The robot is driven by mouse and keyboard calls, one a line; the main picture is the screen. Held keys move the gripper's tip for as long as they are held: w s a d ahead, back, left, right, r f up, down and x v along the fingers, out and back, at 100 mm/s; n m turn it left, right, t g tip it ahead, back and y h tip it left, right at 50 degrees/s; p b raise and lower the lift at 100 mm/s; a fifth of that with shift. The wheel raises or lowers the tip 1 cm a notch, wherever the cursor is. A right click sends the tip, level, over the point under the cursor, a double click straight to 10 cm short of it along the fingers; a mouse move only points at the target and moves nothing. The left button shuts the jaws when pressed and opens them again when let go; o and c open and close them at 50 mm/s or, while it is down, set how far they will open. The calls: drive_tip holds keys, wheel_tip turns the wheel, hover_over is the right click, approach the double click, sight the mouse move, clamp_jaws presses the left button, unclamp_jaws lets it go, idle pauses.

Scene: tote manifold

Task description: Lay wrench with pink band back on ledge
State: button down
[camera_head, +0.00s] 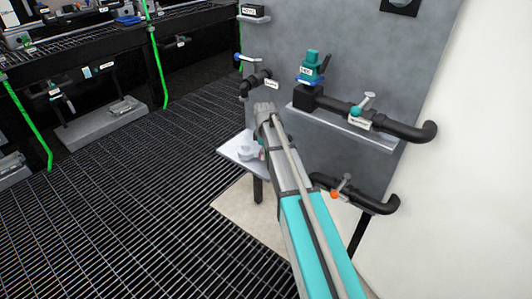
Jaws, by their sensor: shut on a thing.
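My arm reaches up from the bottom of the view, and its far end is in front of the grey panel. I cannot make out my gripper's fingers; they are hidden behind my arm or not distinguishable. A light grey ledge (232,150) juts out just left of my arm's far end, partly covered by it. A small pale rounded shape shows over this ledge beside the arm, too small to name. I cannot make out the wrench with the pink band.
A lower pipe (372,203) with an orange-tipped handle is close right of my arm. Grated floor (130,210) lies open at left.

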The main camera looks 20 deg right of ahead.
drive_tip(key=shift+f+b, duration=0.3)
drive_tip(key=shift+f, duration=0.05)
drive_tip(key=shift+c, duration=1)
unclamp_jaws()
